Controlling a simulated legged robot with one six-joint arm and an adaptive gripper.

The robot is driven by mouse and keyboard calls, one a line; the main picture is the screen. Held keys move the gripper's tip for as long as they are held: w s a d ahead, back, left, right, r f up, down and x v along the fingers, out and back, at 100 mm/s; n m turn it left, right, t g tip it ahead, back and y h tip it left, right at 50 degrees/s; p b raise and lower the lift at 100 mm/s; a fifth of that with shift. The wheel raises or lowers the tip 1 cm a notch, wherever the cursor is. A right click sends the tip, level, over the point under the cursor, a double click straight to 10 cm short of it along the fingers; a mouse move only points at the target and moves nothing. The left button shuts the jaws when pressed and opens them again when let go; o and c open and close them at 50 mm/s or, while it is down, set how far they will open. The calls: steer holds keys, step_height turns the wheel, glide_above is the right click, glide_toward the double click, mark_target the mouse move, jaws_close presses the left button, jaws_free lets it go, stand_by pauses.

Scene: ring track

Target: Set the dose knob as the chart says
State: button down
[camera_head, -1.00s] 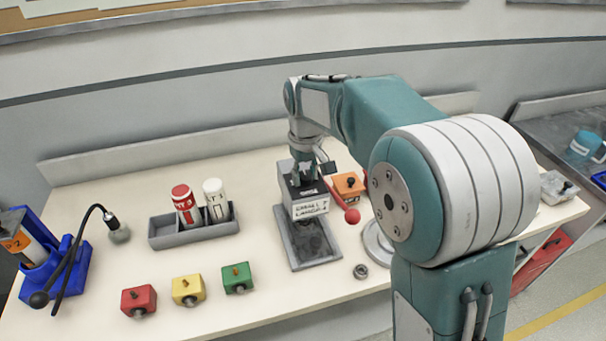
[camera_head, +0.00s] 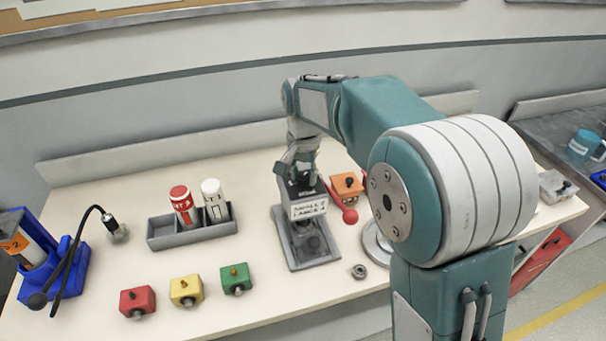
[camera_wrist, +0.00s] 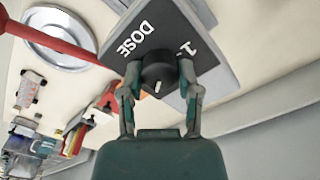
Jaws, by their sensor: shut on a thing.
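The dose knob (camera_wrist: 158,70) is a round black knob with a short white mark. It sits on a dark panel (camera_wrist: 128,14) lettered DOSE, with a 1 and a tick beside it. My gripper (camera_wrist: 160,76) has one finger on each side of the knob and is shut on it. In the head view, my gripper (camera_head: 301,183) is at the top of the dosing device (camera_head: 328,252), which has a grey base and a white front label (camera_head: 309,208) with black lettering too small to read surely. The knob is hidden there. No clearly readable chart shows.
A red ball-ended lever (camera_head: 350,216) sticks out at the device's right, near an orange block (camera_head: 346,185). A grey rack (camera_head: 165,238) holds red and white bottles. Red (camera_head: 137,301), yellow (camera_head: 186,290) and green (camera_head: 236,278) blocks stand front left. A metal ring (camera_head: 359,271) lies near the front edge.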

mark_target(301, 174)
steer(key=shift+r+m, duration=0.1)
steer(key=shift+m, duration=1.8)
steer(key=shift+a, duration=0.1)
steer(key=shift+c, duration=1.5)
jaws_free()
steer(key=shift+a, duration=0.1)
step_height(301, 174, up, 12)
